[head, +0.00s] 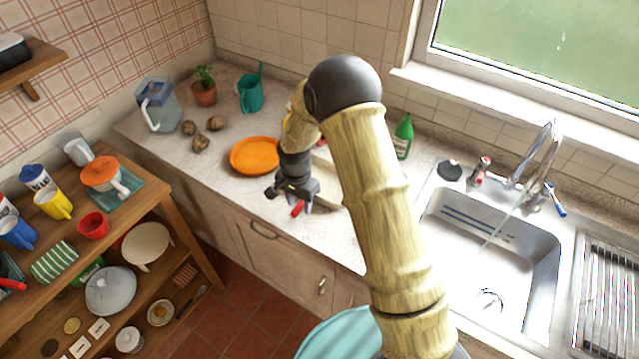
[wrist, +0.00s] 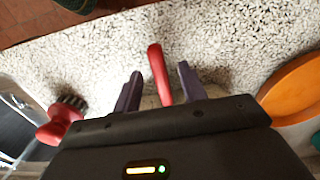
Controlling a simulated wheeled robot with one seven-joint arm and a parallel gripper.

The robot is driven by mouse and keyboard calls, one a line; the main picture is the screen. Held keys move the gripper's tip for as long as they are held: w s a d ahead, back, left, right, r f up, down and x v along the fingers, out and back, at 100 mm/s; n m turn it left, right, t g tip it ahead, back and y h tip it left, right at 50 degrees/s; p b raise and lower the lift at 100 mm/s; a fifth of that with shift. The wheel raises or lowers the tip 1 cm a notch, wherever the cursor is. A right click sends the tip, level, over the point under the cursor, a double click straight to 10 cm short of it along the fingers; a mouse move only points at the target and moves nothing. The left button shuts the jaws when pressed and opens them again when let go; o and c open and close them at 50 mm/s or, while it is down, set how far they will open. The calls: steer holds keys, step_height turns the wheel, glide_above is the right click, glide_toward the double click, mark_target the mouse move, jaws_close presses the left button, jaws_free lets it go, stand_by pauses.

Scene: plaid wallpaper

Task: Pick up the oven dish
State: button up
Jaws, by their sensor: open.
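My gripper (head: 291,199) is over the counter, between the orange plate and the sink. In the wrist view its two dark fingers (wrist: 160,72) are apart, with a slim red handle-like piece (wrist: 157,70) showing between them. That red piece also shows in the head view (head: 297,208), near the counter's front edge. A pale, shallow piece (head: 329,182) lies beside it, mostly hidden by my arm; it may be the oven dish, but I cannot tell for sure. I cannot tell whether the red piece belongs to it or whether the fingers touch it.
An orange plate (head: 254,155) lies left of my gripper. Potatoes (head: 201,144), a jug (head: 159,104) and a teal watering can (head: 250,93) stand behind it. The sink (head: 490,255) is right, a green bottle (head: 403,137) behind my arm. A red brush (wrist: 64,118) shows in the wrist view.

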steer(key=shift+f+p, duration=0.3)
steer(key=shift+f, duration=1.1)
steer(key=shift+w, duration=0.1)
jaws_close()
